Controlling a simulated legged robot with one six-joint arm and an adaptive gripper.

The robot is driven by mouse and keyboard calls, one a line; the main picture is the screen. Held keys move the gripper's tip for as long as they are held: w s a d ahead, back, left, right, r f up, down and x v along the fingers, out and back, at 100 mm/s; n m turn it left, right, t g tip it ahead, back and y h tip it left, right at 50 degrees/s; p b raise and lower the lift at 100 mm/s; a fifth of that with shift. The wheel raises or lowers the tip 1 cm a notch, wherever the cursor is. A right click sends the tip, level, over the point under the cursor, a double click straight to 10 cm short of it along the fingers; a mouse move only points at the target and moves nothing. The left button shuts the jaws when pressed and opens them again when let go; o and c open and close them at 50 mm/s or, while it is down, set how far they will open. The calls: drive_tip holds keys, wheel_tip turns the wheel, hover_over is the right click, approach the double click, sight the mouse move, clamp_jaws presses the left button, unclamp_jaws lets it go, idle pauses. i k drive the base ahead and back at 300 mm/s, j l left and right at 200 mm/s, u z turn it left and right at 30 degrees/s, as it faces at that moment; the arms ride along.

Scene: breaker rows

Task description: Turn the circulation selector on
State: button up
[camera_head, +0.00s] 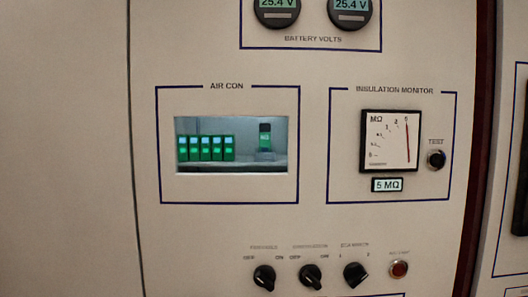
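Three black rotary selectors sit in a row low on the cream panel. The left selector (264,277) and the middle selector (311,276) each have OFF marked at upper left and ON at upper right. The right selector (355,274) is marked 1 and 2. The labels above them are too small to read surely; the middle one may be the circulation selector. The left and middle knobs seem turned toward their OFF side, but the pointers are hard to make out. My gripper is not in view.
A red push button (399,269) sits right of the selectors. Above are a recessed AIR CON window (240,166) with green breakers, an insulation meter (391,140) and a black TEST button (436,159). Two battery volt displays are at the top. The panel's left side is bare.

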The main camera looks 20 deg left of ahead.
sight(310, 275)
drive_tip(key=u, duration=1.05)
